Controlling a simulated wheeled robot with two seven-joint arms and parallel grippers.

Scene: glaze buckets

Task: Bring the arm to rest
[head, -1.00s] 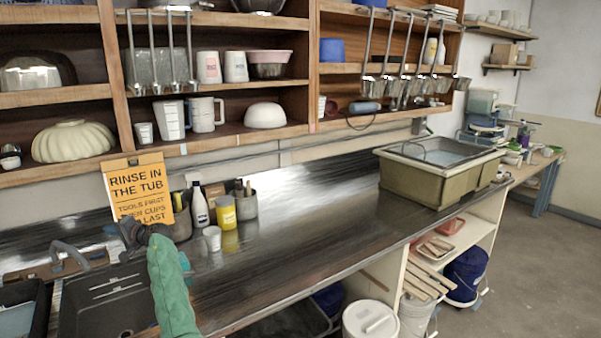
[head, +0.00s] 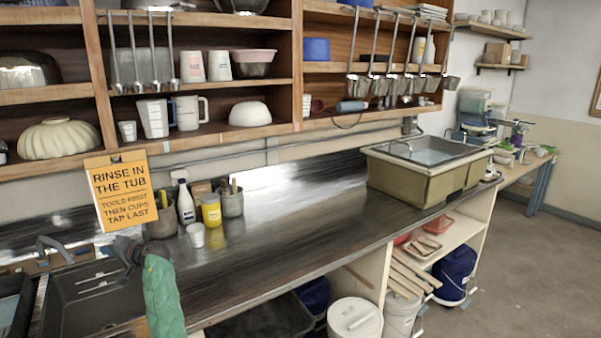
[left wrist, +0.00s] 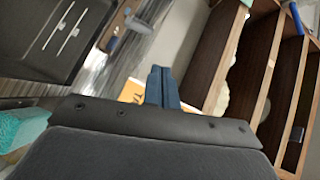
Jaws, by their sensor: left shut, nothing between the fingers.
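My left arm, in a green sleeve, comes in at the lower left of the head view. My left gripper (head: 126,248) is above the counter's left end, by the sink (head: 90,295) and below the orange sign (head: 121,190). In the left wrist view the gripper's blue fingers (left wrist: 162,88) are together with nothing between them. Part of the orange sign (left wrist: 131,92) shows behind them. My right gripper is in neither view.
A large tub (head: 405,175) is farther right. Shelves with hanging ladles (head: 384,85) are above. The counter's middle is clear.

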